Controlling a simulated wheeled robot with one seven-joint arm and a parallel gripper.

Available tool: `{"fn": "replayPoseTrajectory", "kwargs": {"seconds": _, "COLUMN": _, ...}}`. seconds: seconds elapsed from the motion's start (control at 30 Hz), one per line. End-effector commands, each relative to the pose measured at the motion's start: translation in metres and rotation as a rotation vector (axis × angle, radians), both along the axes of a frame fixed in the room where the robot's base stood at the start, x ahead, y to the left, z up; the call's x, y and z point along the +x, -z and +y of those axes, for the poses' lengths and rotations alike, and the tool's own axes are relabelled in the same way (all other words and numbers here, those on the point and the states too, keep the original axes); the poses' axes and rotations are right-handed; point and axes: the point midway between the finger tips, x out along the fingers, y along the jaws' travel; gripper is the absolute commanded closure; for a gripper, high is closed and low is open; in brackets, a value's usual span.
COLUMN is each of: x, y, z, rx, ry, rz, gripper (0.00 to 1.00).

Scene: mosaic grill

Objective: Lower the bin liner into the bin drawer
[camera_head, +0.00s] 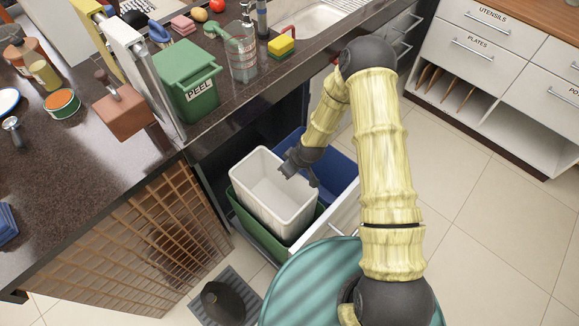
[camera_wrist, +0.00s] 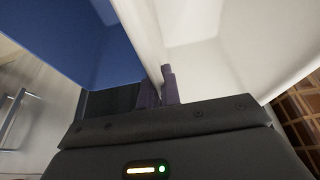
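The white bin liner (camera_head: 262,207) is an open box in the pulled-out bin drawer (camera_head: 338,216). Its lower part is inside the green bin (camera_head: 240,213), and its rim stands above the green rim. My gripper (camera_head: 300,176) is at the liner's right-hand wall in the head view. In the wrist view my gripper's fingers (camera_wrist: 158,91) are close together, one on each side of the liner's thin wall (camera_wrist: 143,30), gripping it. The liner's base and how deep it sits are hidden by the green bin.
A blue bin (camera_head: 338,172) stands in the drawer beside the liner, behind my gripper. The counter edge (camera_head: 215,142) overhangs the drawer's left side. A wooden lattice (camera_head: 150,235) and a dark object on a grey mat (camera_head: 238,282) are nearby. Floor is clear at right.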

Motion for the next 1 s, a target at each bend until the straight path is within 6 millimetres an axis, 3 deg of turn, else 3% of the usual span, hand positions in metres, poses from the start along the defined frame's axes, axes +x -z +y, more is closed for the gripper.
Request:
{"fn": "replayPoseTrajectory", "kwargs": {"seconds": 0.5, "x": -0.001, "y": 0.054, "z": 0.0, "rx": 0.0, "ry": 0.001, "rz": 0.002, "gripper": 1.0}}
{"fn": "replayPoseTrajectory", "kwargs": {"seconds": 1.0, "x": 0.0, "y": 0.096, "z": 0.0, "rx": 0.0, "ry": 0.001, "rz": 0.002, "gripper": 1.0}}
